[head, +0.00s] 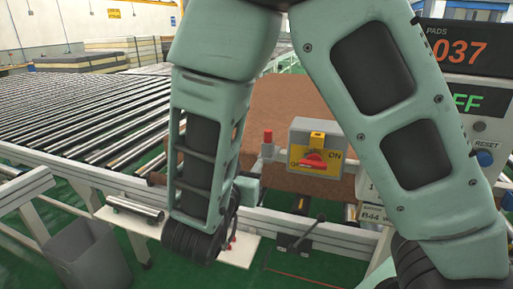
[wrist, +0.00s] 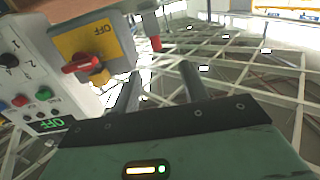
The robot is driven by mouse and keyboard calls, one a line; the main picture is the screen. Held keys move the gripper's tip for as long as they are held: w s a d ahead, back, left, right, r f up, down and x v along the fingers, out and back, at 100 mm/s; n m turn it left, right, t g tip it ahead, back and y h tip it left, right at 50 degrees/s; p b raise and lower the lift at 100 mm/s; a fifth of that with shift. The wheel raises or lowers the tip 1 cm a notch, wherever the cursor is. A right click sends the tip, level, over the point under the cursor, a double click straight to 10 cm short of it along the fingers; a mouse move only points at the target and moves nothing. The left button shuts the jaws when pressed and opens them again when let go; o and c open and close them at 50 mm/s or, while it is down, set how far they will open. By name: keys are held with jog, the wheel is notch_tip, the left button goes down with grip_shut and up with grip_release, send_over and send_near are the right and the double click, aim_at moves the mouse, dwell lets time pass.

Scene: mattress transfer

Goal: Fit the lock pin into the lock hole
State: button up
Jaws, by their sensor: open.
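A grey switch box (head: 317,147) with a yellow face and a red handle (head: 314,160) stands at the conveyor's near side. A yellow tab (head: 317,138) sits at its top. In the wrist view the box (wrist: 93,45) appears upside down at upper left. A red-capped post (head: 267,140), possibly the lock pin, stands upright left of the box; it also shows in the wrist view (wrist: 155,42). I cannot make out the lock hole. My gripper (wrist: 158,86) is open and empty, its dark fingers apart below the red cap in the wrist view. My arm mostly hides it in the head view.
A brown mattress-like slab (head: 285,105) lies behind the box on the roller conveyor (head: 80,115). A white shelf (head: 130,222) holds a metal cylinder (head: 135,208). A grey bin (head: 88,257) stands at lower left. A control panel (head: 480,110) is at right.

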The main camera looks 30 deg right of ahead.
jog(key=p, duration=0.4)
send_near(267, 135)
jog(key=shift+h, duration=0.4)
jog(key=x, duration=0.6)
jog(key=shift+w+f, duration=0.15)
jog(key=p+x, duration=0.2)
jog(key=x, duration=0.3)
jog(key=shift+w+f, duration=0.1)
jog(key=shift+f, duration=0.1)
grip_shut()
